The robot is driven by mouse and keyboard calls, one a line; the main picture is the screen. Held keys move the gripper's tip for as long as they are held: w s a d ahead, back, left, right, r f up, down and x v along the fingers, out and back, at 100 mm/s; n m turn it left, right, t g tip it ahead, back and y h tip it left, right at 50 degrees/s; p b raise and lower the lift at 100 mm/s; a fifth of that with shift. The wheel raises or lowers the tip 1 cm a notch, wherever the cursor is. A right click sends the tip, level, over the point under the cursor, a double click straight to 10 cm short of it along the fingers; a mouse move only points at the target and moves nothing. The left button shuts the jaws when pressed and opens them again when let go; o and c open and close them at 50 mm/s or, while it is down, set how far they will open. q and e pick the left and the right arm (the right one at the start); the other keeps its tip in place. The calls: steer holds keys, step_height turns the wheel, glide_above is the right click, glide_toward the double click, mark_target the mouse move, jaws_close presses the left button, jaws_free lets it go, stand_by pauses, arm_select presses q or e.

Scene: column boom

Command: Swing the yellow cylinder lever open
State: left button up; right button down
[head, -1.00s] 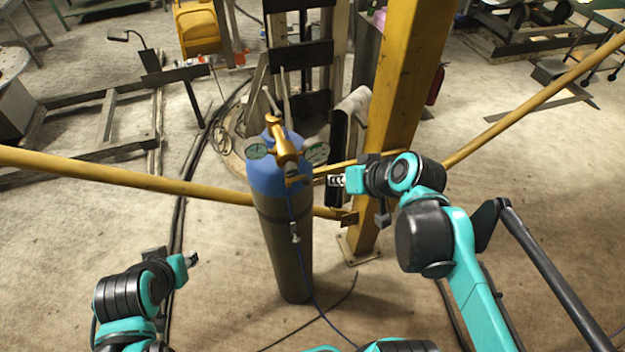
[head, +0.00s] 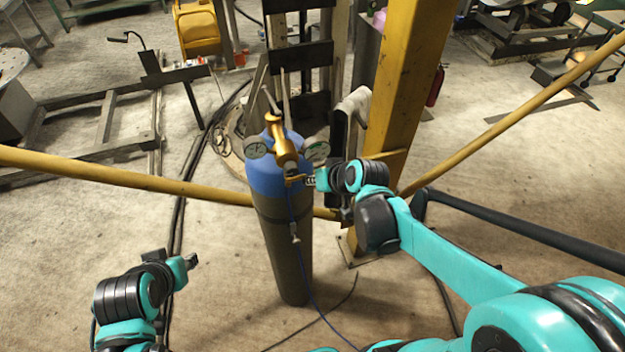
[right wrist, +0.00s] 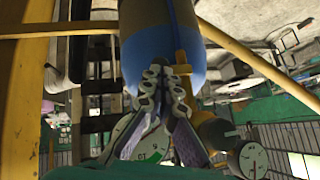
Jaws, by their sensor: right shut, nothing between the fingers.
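A blue-topped grey gas cylinder (head: 268,180) stands upright, with a brass-yellow regulator (head: 283,150) and two round gauges at its top. The small yellow lever (head: 293,181) sticks out low on the regulator's right side. In the right wrist view the lever (right wrist: 183,62) appears close beside the fingertips. My right gripper (head: 310,181) is just right of the lever; in the right wrist view (right wrist: 165,75) its fingers are together and empty. I cannot tell whether they touch the lever. My left gripper (head: 191,261) is low at the left, away from the cylinder; its jaws are too small to judge.
A yellow column (head: 405,80) rises right behind the cylinder. A thin blue hose (head: 292,212) hangs down the cylinder's front. Dark metal frames lie at the left. The floor in front is mostly clear.

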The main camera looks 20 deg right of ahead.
steer(key=shift+w+a+f, duration=0.1)
steer(key=shift+w+f, duration=0.05)
steer(key=shift+f, duration=0.1)
stand_by(0.3)
steer(key=shift+f+b, duration=0.15)
steer(key=shift+b, duration=0.25)
steer(key=shift+d+f+y+b, duration=0.15)
steer(key=shift+d+y+b, duration=0.05)
steer(key=shift+y+b, duration=0.25)
step_height(320, 180, down, 7)
steer(key=a+m+t+y+b, duration=0.1)
steer(key=m+t+y+b, duration=0.2)
steer(key=b, duration=2)
steer(key=m+y, duration=0.5)
steer(key=y, duration=0.3)
steer(key=shift+a+f+t, duration=0.15)
steer(key=shift+a+t, duration=0.25)
